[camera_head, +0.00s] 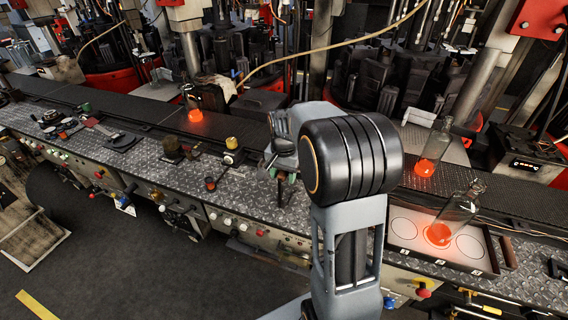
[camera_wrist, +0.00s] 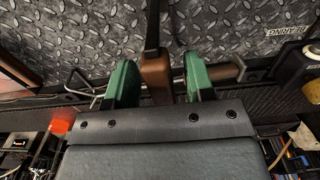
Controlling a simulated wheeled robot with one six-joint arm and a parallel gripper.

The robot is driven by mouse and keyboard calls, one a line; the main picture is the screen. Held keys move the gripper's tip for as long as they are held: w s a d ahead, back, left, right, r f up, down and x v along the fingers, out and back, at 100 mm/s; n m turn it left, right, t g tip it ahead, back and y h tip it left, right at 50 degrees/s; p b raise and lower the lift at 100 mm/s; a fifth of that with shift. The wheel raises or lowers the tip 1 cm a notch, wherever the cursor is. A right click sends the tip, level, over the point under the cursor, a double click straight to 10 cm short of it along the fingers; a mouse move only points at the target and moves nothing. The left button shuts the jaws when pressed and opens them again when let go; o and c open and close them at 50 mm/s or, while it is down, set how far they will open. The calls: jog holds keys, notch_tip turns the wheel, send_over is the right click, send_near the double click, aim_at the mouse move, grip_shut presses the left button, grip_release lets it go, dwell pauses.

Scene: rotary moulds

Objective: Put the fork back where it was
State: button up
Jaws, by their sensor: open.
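In the wrist view, a brown handle with a dark narrow shaft, which looks like the fork (camera_wrist: 155,70), runs between the two green fingers of my gripper (camera_wrist: 157,82). The jaws are open, one finger on each side of the handle, with a gap clearest on the right. The far end of the shaft leaves the top of the picture, so I see no prongs. In the head view, my gripper (camera_head: 284,178) is over the diamond-plate ledge, mostly hidden behind my wrist. I cannot make out the fork there.
The diamond-plate ledge (camera_head: 235,180) runs along a dark conveyor (camera_head: 150,113). A pale tray with circles (camera_head: 407,228) lies to the right; a glass bottle with a glowing base (camera_head: 455,212) stands on it. Another glowing bottle (camera_head: 434,150) stands behind. Tools and small pots lie at left.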

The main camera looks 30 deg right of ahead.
notch_tip(320, 180, up, 11)
jog(key=s+a+f+n+t, duration=0.2)
jog(key=s+a+n, duration=0.2)
jog(key=s, duration=0.4)
jog(key=s+a+f+n+t, duration=0.2)
jog(key=s+a+n, duration=0.3)
jog(key=s, duration=0.3)
jog(key=shift+f, duration=0.2)
jog(key=shift+a, duration=0.1)
dwell(0.6)
